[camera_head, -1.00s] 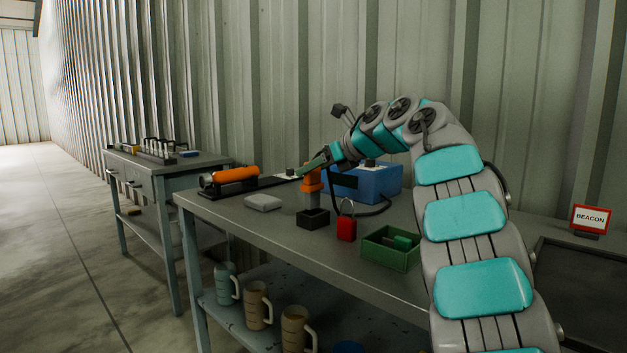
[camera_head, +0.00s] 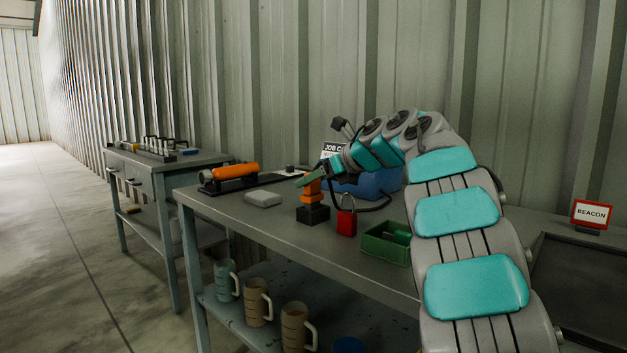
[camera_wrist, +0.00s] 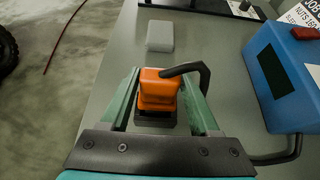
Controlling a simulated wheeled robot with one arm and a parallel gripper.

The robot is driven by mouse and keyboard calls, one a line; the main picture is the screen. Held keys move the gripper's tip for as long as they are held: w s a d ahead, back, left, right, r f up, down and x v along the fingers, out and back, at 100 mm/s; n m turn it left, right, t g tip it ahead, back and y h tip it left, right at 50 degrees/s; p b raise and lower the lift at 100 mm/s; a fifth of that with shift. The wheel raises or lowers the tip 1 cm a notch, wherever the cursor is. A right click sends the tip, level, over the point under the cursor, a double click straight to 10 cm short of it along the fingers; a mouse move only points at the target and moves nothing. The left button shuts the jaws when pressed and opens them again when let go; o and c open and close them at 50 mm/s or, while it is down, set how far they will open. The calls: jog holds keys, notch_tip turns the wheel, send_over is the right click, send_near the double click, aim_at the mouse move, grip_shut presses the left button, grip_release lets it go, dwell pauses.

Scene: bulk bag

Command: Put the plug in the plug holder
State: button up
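The orange plug (camera_head: 312,188), with a black cable, stands upright directly over the black square plug holder (camera_head: 313,215) on the bench. Its lower end meets the holder's top in the head view; how deep it sits I cannot tell. In the wrist view the plug (camera_wrist: 158,88) is between the green fingers of my gripper (camera_wrist: 160,78), which look closed against its sides. The holder (camera_wrist: 156,119) shows dark beneath it, partly hidden by the plug. My gripper (camera_head: 312,180) is at the plug's upper part in the head view.
A red padlock (camera_head: 346,222) stands close right of the holder, with a green bin (camera_head: 381,250) beyond. A blue box (camera_head: 372,186) is behind, the cable looping nearby. A grey block (camera_head: 263,199) and an orange cylinder (camera_head: 236,171) lie left. Bare bench separates block and holder.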

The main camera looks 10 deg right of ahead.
jog(key=o, duration=0.3)
jog(key=shift+r, duration=0.25)
jog(key=shift+s+d, duration=0.25)
jog(key=shift+s, duration=0.05)
jog(key=b+v, duration=0.1)
jog(key=v, duration=1)
jog(key=shift+s+r, duration=0.1)
jog(key=shift+r, duration=0.1)
